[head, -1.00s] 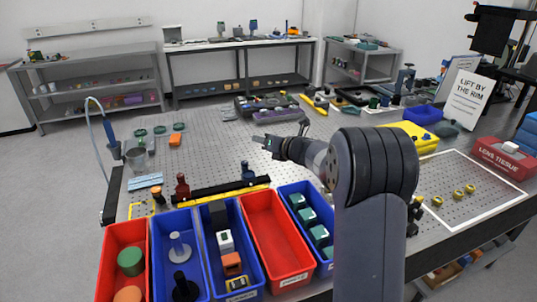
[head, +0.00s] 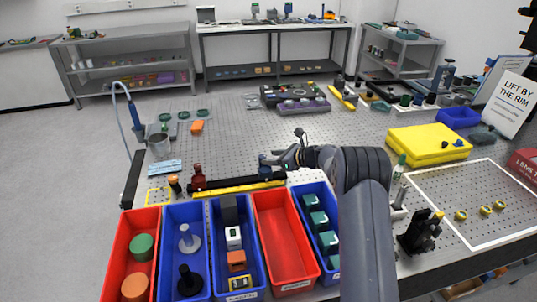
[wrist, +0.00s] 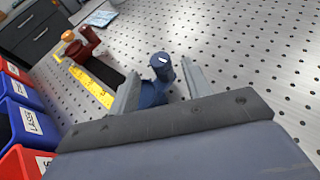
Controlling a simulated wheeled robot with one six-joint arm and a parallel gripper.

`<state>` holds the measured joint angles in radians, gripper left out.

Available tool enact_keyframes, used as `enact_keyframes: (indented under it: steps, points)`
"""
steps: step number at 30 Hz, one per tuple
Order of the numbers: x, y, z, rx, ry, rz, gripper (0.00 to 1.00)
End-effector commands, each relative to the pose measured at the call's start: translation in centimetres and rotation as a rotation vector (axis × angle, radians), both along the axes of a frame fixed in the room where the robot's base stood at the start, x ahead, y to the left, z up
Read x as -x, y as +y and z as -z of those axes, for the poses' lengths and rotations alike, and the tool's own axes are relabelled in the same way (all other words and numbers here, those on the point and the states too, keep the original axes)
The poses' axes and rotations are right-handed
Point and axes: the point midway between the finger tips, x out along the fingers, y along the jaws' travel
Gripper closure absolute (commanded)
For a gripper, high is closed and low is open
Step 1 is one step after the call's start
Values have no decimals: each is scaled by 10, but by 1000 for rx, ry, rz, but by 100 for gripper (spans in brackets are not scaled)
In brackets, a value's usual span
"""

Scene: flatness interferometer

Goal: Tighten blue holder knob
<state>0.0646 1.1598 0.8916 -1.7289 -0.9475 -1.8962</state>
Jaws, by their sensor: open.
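The blue holder (head: 265,171) stands at the right end of a black rail with a yellow edge. In the wrist view the blue holder (wrist: 154,92) shows its round blue knob (wrist: 162,66) with a white mark on top. My gripper (wrist: 160,82) is open, with one finger on each side of the holder. I cannot tell whether the fingers touch it. In the head view my gripper (head: 286,158) is at the rail's right end and partly covers the holder.
A dark red holder (head: 198,177) stands on the rail's left part, also in the wrist view (wrist: 84,44). Red and blue bins (head: 281,245) line the front edge. A yellow case (head: 428,145) lies to the right. The perforated table behind the rail is mostly clear.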

Motion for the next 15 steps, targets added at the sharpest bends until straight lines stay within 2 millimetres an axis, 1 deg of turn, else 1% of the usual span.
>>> enact_keyframes:
  steps: [1,3,6,15]
  points:
    - [-4,6,1,0,1,-2,53]
    - [-8,12,4,-1,1,-1,53]
    - [-11,17,8,-1,2,1,53]
    - [-14,20,10,-2,1,2,53]
